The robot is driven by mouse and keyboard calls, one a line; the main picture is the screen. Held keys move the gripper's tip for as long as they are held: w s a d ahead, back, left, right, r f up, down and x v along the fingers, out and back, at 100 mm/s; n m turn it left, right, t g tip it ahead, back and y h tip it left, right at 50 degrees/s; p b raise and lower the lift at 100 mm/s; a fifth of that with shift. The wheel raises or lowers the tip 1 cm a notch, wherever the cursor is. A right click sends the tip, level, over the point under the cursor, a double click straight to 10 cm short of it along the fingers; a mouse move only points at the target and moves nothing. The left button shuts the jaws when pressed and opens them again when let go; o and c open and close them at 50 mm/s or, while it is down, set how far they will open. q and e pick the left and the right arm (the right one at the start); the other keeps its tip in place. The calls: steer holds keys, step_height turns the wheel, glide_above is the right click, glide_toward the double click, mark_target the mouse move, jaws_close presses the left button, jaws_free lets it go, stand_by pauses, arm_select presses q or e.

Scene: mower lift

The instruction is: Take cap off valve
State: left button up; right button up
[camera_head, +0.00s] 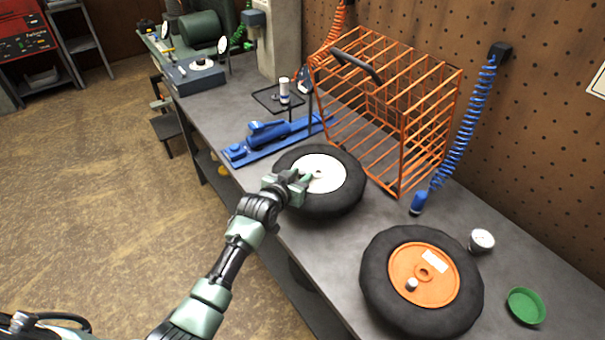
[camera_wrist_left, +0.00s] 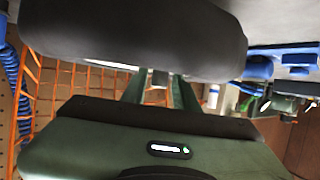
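A black wheel with a white hub (camera_head: 325,173) lies flat on the bench. My left gripper (camera_head: 304,178) reaches over its near left side, with its fingertips at the hub. In the left wrist view the two fingers (camera_wrist_left: 160,82) stand apart below the dark tyre (camera_wrist_left: 135,40). A small pale patch shows between the fingertips; I cannot tell whether it is a valve cap. A second black wheel with an orange hub (camera_head: 432,262) lies at the right, with a small pale cylinder (camera_head: 411,284) on its hub. My right gripper is out of view.
An orange wire cage (camera_head: 400,150) stands behind the white-hub wheel. A blue jack (camera_head: 270,137) lies left of it. A blue coiled hose (camera_head: 467,130) hangs at the wall. A round gauge (camera_head: 481,240) and a green dish (camera_head: 526,306) are at the right.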

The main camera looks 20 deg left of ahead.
arm_select(q)
jaws_close()
steer(key=shift+r, duration=0.15)
